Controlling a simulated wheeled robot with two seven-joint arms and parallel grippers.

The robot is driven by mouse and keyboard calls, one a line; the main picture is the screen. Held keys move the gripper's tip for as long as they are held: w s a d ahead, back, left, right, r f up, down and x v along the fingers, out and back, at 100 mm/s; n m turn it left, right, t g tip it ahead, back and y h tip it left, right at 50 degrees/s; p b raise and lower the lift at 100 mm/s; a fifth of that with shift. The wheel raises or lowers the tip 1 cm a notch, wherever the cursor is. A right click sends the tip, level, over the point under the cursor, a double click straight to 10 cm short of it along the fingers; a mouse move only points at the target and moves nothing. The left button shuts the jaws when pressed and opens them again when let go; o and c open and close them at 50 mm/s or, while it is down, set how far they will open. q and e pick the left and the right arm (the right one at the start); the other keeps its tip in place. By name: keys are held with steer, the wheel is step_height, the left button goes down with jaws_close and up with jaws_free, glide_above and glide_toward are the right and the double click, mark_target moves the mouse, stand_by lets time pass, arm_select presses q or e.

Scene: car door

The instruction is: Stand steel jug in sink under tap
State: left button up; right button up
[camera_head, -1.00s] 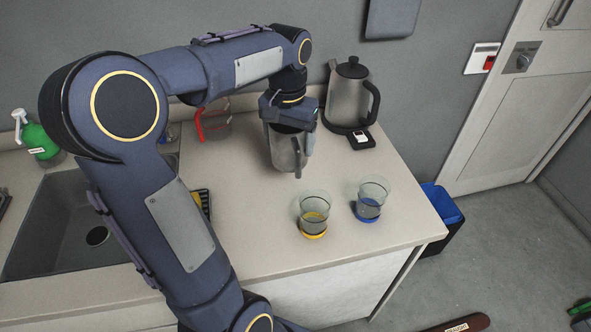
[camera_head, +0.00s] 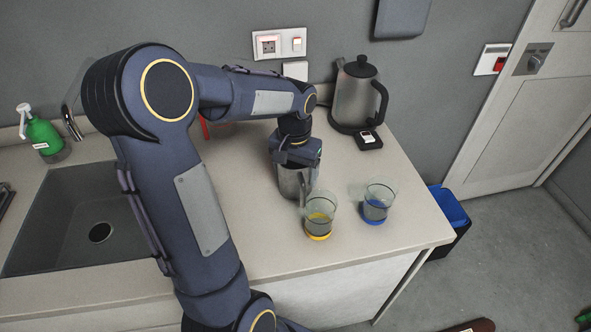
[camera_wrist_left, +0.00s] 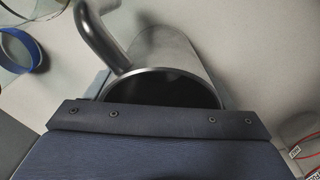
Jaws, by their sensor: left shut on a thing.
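The steel jug (camera_head: 290,182) is upright at my left gripper (camera_head: 296,160), above or on the counter behind the yellow-based glass; I cannot tell whether its base touches. The left gripper is shut on the jug near its rim. In the left wrist view, the jug's open mouth and curved handle (camera_wrist_left: 97,38) show above the gripper (camera_wrist_left: 160,104). The dark sink (camera_head: 62,232) with its round drain is at the left. The tap (camera_head: 72,122) rises behind it, partly hidden by my arm. My right gripper is not in view.
A glass with a yellow base (camera_head: 319,216) stands close in front of the jug. A glass with a blue base (camera_head: 376,201) is to its right. A kettle (camera_head: 357,97) stands at the back. A red-handled item (camera_head: 205,129) is mostly hidden.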

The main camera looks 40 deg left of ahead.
arm_select(q)
steer(key=shift+f, duration=0.1)
steer(key=o, duration=1.1)
